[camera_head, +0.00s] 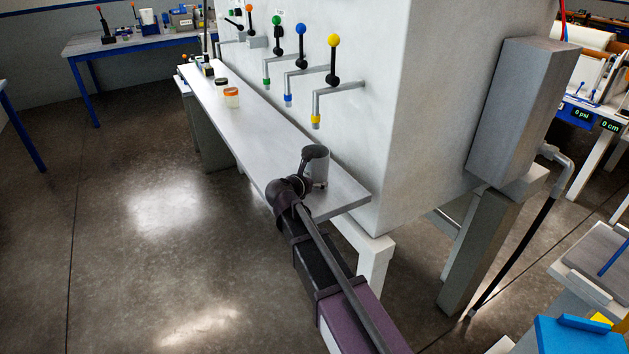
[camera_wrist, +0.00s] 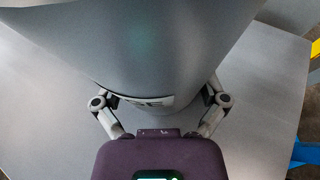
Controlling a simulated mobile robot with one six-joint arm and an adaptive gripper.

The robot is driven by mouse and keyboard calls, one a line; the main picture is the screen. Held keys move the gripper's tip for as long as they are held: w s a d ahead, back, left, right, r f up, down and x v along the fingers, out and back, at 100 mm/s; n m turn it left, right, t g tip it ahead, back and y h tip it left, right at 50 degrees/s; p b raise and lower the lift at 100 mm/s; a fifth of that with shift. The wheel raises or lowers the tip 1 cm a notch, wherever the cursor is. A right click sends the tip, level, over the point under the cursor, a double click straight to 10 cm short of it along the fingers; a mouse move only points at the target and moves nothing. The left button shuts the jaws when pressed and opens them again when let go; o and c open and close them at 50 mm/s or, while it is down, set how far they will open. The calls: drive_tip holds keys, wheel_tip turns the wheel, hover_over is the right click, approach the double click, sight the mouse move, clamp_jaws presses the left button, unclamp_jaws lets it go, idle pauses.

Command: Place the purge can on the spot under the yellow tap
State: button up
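The purge can (camera_head: 320,163) is a grey metal cylinder, upright near the right front end of the long shelf. The yellow tap (camera_head: 333,62) is above it, and its yellow-tipped spout (camera_head: 316,121) hangs just over the can's top. My gripper (camera_head: 301,178) is at the can's near left side. In the wrist view, the can (camera_wrist: 150,45) fills the upper middle, with part of its label showing. The fingers of my gripper (camera_wrist: 161,95) lie against both sides of the can, shut on it; their tips are hidden. The spot under the tap is not visible.
The shelf (camera_head: 265,140) runs along the grey tank wall (camera_head: 375,130). Blue (camera_head: 298,52) and green (camera_head: 277,38) taps are further left. Small orange-lidded jars (camera_head: 231,98) stand farther along. The shelf between jars and can is clear.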

drive_tip(key=shift+r, duration=0.25)
idle(0.3)
drive_tip(key=p+v, duration=0.5)
drive_tip(key=v, duration=0.7)
idle(0.7)
drive_tip(key=d+f+m+g, duration=0.1)
drive_tip(key=d+m, duration=0.1)
drive_tip(key=d, duration=0.1)
drive_tip(key=s+d+f+m+g, duration=0.1)
drive_tip(key=d+m, duration=0.2)
drive_tip(key=d, duration=0.1)
drive_tip(key=d+f+m+g, duration=0.2)
drive_tip(key=d, duration=0.1)
drive_tip(key=shift+s+d+m+h, duration=0.25)
drive_tip(key=shift+m+h, duration=0.05)
drive_tip(key=s+d+f+m+g+y, duration=0.3)
drive_tip(key=s+d+m, duration=0.4)
drive_tip(key=m, duration=0.4)
drive_tip(key=s+d+f+m+g+y, duration=0.3)
drive_tip(key=s+d+f+m+g, duration=0.1)
drive_tip(key=d+m, duration=0.6)
drive_tip(key=shift+s+d+f+m+g, duration=0.3)
drive_tip(key=shift+s+m+g, duration=0.5)
drive_tip(key=shift+s, duration=0.6)
